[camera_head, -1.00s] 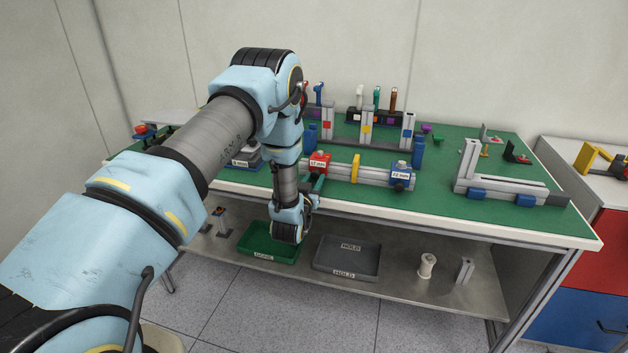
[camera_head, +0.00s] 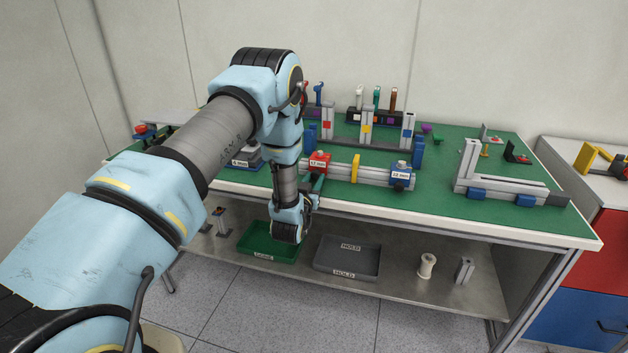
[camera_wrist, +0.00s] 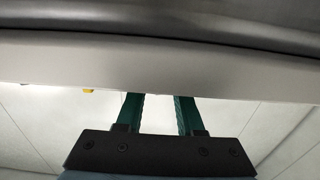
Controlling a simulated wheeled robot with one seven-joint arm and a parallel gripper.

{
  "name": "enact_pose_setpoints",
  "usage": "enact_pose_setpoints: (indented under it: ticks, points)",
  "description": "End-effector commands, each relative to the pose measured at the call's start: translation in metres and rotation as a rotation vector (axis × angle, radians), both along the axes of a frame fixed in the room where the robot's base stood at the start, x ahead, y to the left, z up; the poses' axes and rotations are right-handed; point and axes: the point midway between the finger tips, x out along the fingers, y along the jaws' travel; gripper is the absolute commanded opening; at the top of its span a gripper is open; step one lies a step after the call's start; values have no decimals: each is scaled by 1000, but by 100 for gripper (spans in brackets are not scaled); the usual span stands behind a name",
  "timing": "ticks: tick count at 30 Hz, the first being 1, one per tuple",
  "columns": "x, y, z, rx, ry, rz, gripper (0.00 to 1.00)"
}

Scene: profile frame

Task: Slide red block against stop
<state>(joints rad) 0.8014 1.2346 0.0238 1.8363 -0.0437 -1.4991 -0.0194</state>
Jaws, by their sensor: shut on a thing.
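The red block (camera_head: 318,161), with a white label, sits at the left end of a grey profile (camera_head: 341,172) on the green bench top. The yellow stop (camera_head: 356,168) stands around the profile to its right, with bare profile between them. My gripper (camera_head: 318,184) is at the near side of the red block, its green fingers shut on it. The exact contact is hidden. In the wrist view the green fingers (camera_wrist: 157,97) stand a little apart, and their tips are hidden behind a pale edge.
A blue block (camera_head: 402,174) is on the profile's right end. A grey frame with blue feet (camera_head: 476,193) stands to the right. A green tray (camera_head: 268,245) and grey tray (camera_head: 348,258) are on the shelf below.

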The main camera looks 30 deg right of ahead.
Motion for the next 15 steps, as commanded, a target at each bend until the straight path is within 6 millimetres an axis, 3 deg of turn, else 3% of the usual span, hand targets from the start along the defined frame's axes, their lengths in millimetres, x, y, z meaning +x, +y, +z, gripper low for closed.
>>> enact_pose_setpoints:
  ticks: [10,15]
  points:
    - [-1,-1,0,-1,-1,0,0]
    - [-19,-21,-4,-4,-1,-5,0]
